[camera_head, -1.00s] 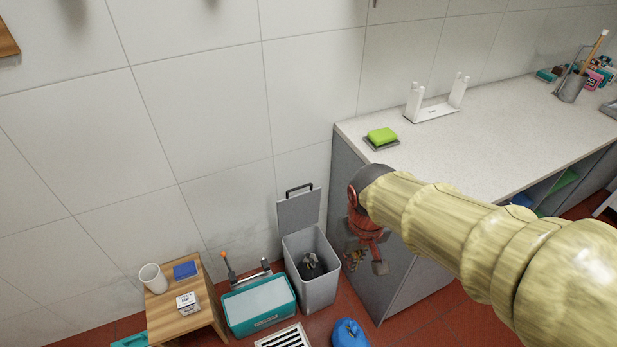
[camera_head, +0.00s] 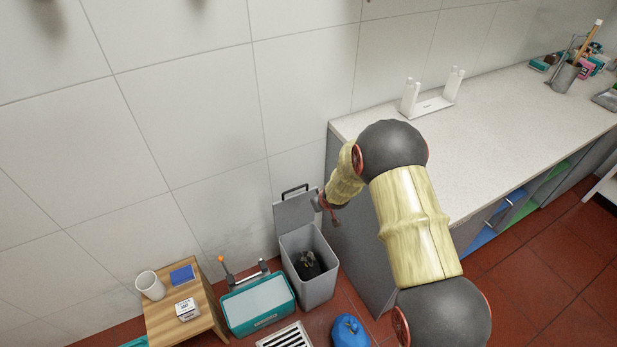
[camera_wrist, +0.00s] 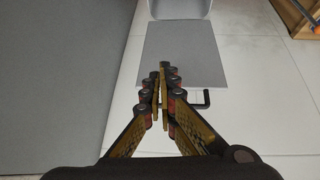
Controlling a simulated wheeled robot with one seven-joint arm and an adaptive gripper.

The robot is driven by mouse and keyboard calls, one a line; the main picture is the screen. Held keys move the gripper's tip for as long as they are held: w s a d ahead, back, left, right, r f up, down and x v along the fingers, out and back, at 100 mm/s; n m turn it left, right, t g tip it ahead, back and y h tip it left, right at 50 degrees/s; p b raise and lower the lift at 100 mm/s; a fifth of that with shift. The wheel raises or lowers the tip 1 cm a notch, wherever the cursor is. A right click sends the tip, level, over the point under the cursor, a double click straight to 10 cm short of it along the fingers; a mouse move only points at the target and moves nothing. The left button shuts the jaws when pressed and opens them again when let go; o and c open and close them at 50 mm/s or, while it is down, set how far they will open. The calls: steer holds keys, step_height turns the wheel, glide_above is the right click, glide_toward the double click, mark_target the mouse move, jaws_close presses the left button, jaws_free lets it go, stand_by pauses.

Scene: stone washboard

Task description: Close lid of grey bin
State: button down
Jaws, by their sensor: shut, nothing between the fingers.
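The grey bin (camera_head: 314,284) stands on the floor beside the counter's end, with dark contents inside. Its lid (camera_head: 293,212) is open, standing up at the back against the wall side, with a black handle (camera_head: 292,188) on its upper edge. In the wrist view the lid (camera_wrist: 185,45) is a flat grey panel, and the handle (camera_wrist: 205,99) lies just right of the fingers. My gripper (camera_head: 331,215) is shut and empty, right of the lid in the head view. In the wrist view my gripper (camera_wrist: 164,70) overlaps the lid's handle-side edge; contact cannot be told.
The counter (camera_head: 490,130) stands close right of the bin. A teal box (camera_head: 258,305) is left of the bin, beside a wooden stool (camera_head: 172,325). A blue bag (camera_head: 348,333) lies on the floor in front. The tiled wall is behind.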

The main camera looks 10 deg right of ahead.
steer(key=w+a+r+t+y, duration=0.3)
steer(key=w+a+r+t, duration=0.1)
steer(key=w+r, duration=0.35)
steer(key=b+x, duration=0.3)
steer(key=x, duration=0.8)
steer(key=shift+s+d+f+b, duration=0.15)
steer(key=shift+s+d+b, duration=0.15)
steer(key=shift+s, duration=0.3)
steer(key=shift+s+d+f+b, duration=0.15)
steer(key=shift+s+d, duration=0.15)
steer(key=shift+s, duration=0.35)
steer(key=shift+s+d+f+b, duration=0.1)
steer(key=shift+s+d+b, duration=0.2)
steer(key=shift+s, duration=0.3)
